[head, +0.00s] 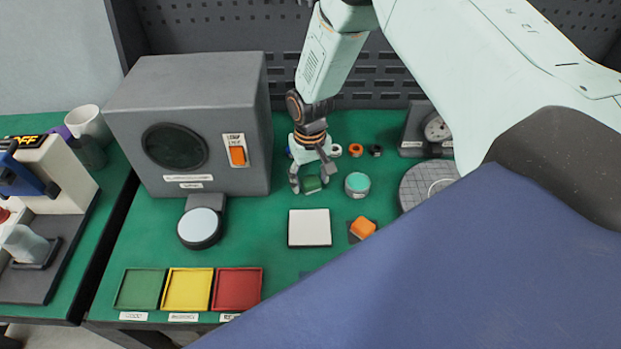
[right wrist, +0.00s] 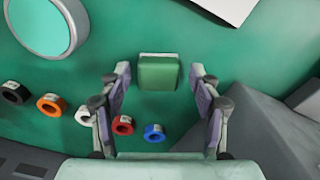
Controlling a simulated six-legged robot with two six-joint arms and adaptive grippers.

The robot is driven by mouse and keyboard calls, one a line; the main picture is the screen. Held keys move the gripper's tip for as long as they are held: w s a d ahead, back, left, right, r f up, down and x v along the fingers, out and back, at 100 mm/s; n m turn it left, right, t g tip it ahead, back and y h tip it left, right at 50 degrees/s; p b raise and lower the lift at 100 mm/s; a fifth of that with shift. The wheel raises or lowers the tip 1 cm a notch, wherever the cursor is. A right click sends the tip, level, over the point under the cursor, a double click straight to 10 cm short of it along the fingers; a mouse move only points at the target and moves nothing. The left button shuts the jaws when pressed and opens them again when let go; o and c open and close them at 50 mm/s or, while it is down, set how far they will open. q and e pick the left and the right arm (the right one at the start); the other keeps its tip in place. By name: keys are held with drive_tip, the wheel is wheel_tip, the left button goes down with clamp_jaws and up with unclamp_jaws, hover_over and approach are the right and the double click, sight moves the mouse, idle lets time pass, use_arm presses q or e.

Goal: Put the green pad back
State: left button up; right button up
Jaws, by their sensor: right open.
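In the right wrist view the fingertips of the right gripper (right wrist: 160,74) lie on either side of the pad, with a gap on both sides. I cannot tell how far the tips are above the worktop. My left gripper is not in view.
A teal-topped round container (head: 357,184) stands right of the pad. Several small rings, including a red ring (right wrist: 123,124), lie behind it. A white square plate (head: 310,228) and an orange block (head: 363,228) lie nearer. Green (head: 140,289), yellow and red trays line the front edge.

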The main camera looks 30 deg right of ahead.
sight(311, 181)
wheel_tip(311, 181, up, 12)
drive_tip(key=shift+p, duration=0.3)
drive_tip(key=shift+f, duration=0.15)
